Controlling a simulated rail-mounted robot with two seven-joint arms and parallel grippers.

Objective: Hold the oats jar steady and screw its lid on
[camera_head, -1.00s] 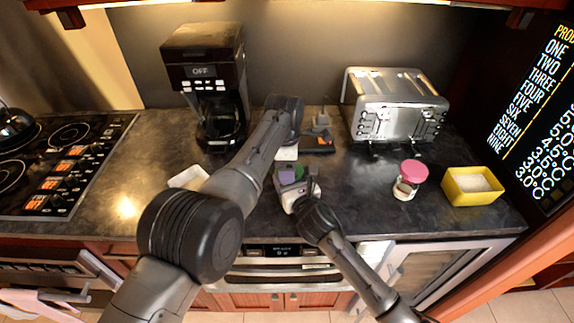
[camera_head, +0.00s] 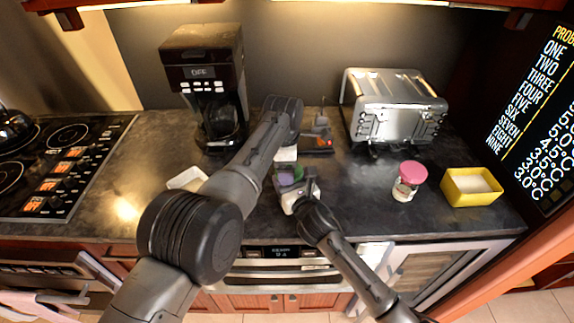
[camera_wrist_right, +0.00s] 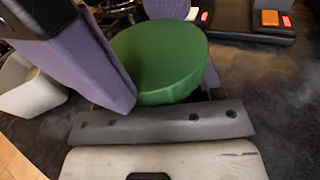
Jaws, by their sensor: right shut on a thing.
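A round green lid (camera_wrist_right: 160,60) shows large in the right wrist view, between the purple fingers of my right gripper (camera_wrist_right: 155,75). In the head view my right gripper (camera_head: 293,180) is over the counter's front middle, shut on the green lid. The jar beneath the lid is hidden by the lid and grippers, so I cannot tell how the lid sits on it. My left gripper (camera_head: 286,158) is just behind the right one, its fingers mostly hidden. A purple finger (camera_wrist_right: 166,8) shows beyond the lid in the right wrist view.
A pink-lidded jar (camera_head: 408,182) and a yellow box (camera_head: 472,186) stand to the right. A toaster (camera_head: 395,108) and a coffee maker (camera_head: 206,85) stand at the back. A white container (camera_head: 187,178) is left of my grippers. The counter between toaster and front edge is partly clear.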

